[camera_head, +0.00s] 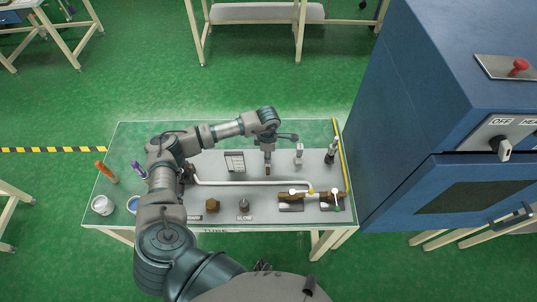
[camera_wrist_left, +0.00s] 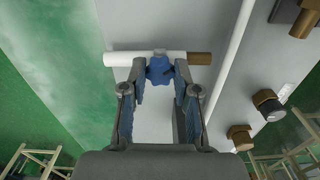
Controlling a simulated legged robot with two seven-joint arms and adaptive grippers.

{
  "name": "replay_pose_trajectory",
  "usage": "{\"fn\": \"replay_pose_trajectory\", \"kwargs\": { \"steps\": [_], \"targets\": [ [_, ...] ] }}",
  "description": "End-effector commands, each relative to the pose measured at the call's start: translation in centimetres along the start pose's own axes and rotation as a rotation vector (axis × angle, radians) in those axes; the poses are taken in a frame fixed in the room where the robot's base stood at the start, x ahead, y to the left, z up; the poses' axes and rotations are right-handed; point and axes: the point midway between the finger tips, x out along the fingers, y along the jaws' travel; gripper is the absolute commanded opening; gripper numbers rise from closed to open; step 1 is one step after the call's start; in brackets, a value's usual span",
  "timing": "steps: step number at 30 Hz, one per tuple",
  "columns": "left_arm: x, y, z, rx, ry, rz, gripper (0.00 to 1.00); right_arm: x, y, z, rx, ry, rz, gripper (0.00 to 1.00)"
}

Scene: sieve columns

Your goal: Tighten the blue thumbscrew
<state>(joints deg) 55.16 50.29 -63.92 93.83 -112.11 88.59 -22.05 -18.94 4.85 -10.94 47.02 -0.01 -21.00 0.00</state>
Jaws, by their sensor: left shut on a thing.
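The blue thumbscrew (camera_wrist_left: 160,71) shows in the left wrist view between the fingertips, against a white rod with a brown end (camera_wrist_left: 158,58). My left gripper (camera_wrist_left: 160,76) is shut on the thumbscrew, with a finger on each side of it. In the head view my left gripper (camera_head: 268,143) is above the table's back middle, over a short brown-ended post (camera_head: 267,168). The thumbscrew cannot be made out there. My right gripper does not show.
An orange tool (camera_head: 106,172) and a white cup (camera_head: 102,205) stand at left. A large blue cabinet (camera_head: 400,125) stands close on the right.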

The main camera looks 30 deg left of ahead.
Motion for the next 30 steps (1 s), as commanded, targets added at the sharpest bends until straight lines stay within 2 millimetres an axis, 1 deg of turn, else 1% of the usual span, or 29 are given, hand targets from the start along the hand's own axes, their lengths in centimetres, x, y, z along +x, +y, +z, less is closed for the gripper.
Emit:
{"fn": "replay_pose_trajectory", "kwargs": {
  "steps": [2, 3, 6, 14, 17, 20, 23, 27, 30],
  "targets": [
    [-0.1, 0.2, -0.3, -0.006, 0.006, 0.005, 0.00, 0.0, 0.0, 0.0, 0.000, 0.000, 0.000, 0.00],
    [-0.1, 0.2, -0.3, -0.006, 0.006, 0.005, 0.32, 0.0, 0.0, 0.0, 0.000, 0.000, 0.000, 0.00],
    [-0.1, 0.2, -0.3, -0.006, 0.005, 0.005, 0.55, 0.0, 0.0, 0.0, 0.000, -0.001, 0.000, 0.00],
    [-0.1, 0.2, -0.1, -0.003, 0.002, 0.002, 0.55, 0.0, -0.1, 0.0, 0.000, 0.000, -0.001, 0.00],
    [-0.5, 0.2, 0.0, -0.003, 0.001, 0.003, 0.55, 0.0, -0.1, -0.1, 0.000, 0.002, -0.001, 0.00],
    [-1.8, 0.3, 0.0, -0.004, -0.001, 0.007, 0.55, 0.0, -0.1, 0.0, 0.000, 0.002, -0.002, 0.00],
    [-3.8, 0.2, 0.0, -0.004, -0.001, 0.007, 0.55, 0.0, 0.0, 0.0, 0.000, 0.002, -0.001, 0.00],
    [-7.1, 0.3, -0.1, -0.004, -0.001, 0.007, 0.55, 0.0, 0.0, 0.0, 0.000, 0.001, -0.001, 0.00],
    [-9.1, 0.3, -0.2, -0.004, 0.000, 0.005, 0.55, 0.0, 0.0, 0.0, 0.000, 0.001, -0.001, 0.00]
  ]
}}
